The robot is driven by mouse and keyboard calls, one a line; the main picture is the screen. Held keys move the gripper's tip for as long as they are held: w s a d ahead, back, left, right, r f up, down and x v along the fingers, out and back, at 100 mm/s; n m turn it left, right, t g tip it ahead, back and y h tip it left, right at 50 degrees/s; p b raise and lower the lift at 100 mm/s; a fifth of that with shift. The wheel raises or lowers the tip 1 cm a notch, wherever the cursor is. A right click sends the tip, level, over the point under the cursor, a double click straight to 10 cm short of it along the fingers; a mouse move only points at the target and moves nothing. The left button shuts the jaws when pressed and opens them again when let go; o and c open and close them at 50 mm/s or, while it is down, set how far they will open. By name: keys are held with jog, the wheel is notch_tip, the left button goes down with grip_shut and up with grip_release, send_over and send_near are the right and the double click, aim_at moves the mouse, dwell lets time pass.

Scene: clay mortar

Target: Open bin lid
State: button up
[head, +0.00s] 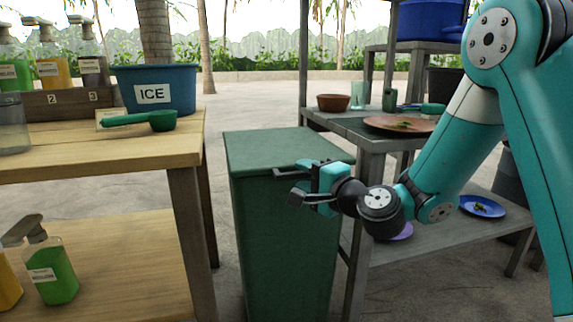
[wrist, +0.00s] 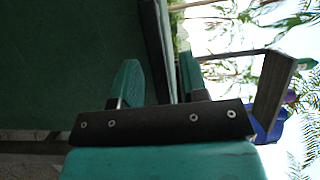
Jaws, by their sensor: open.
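The green bin (head: 275,235) stands on the ground between the wooden table and the grey shelf. Its flat green lid (head: 275,147) lies shut on top. My gripper (head: 285,186) is at the bin's right front, close to the lid's edge, with its fingers pointing left. It is open and holds nothing. In the wrist view, the bin's dark green wall (wrist: 65,60) fills the left. The dark lid edge (wrist: 155,45) runs between the two gripper fingers (wrist: 160,82). I cannot tell whether either finger touches it.
The wooden table (head: 170,140) on the left bears a blue ICE bucket (head: 170,90), a green scoop (head: 160,121) and several bottles. The grey shelf (head: 372,137) on the right holds a brown plate (head: 400,124) and bowls. Space above the lid looks clear.

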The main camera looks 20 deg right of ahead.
jog(key=shift+w+a, duration=0.15)
jog(key=shift+w, duration=0.5)
grip_shut()
jog(key=shift+r+p, duration=0.1)
jog(key=shift+p, duration=0.2)
